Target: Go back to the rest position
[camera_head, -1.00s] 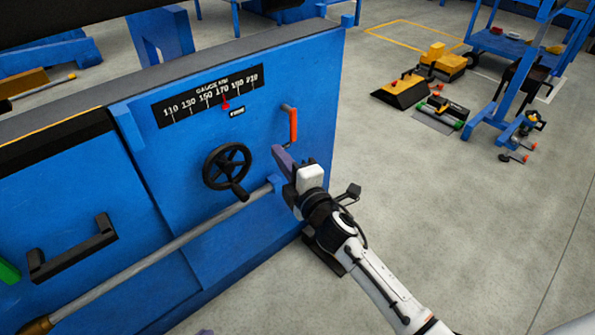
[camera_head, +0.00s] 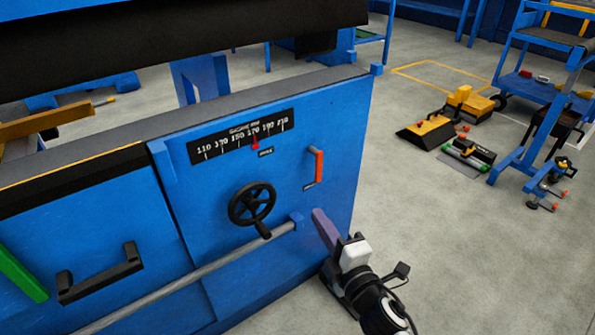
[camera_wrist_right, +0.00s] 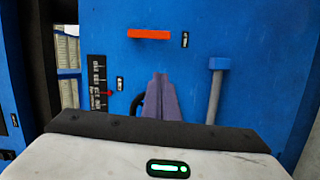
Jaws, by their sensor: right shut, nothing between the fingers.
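My right gripper (camera_head: 324,228) has purple-grey fingers and is shut and empty. In the head view it is in front of the blue machine panel (camera_head: 330,130), low at its right end, below the red-handled lever (camera_head: 318,165) and right of the black handwheel (camera_head: 252,205). In the right wrist view the shut fingers (camera_wrist_right: 158,98) point toward the blue panel, with the orange-red lever handle (camera_wrist_right: 149,34) beyond them. They appear apart from the lever. My left gripper is not in view.
The panel carries a gauge scale (camera_head: 243,136) with a red pointer, a long grey rod (camera_head: 190,281) and a black handle (camera_head: 98,272). A blue cart (camera_head: 540,95) and yellow-black equipment (camera_head: 430,131) stand at right. The grey floor (camera_head: 450,240) between is open.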

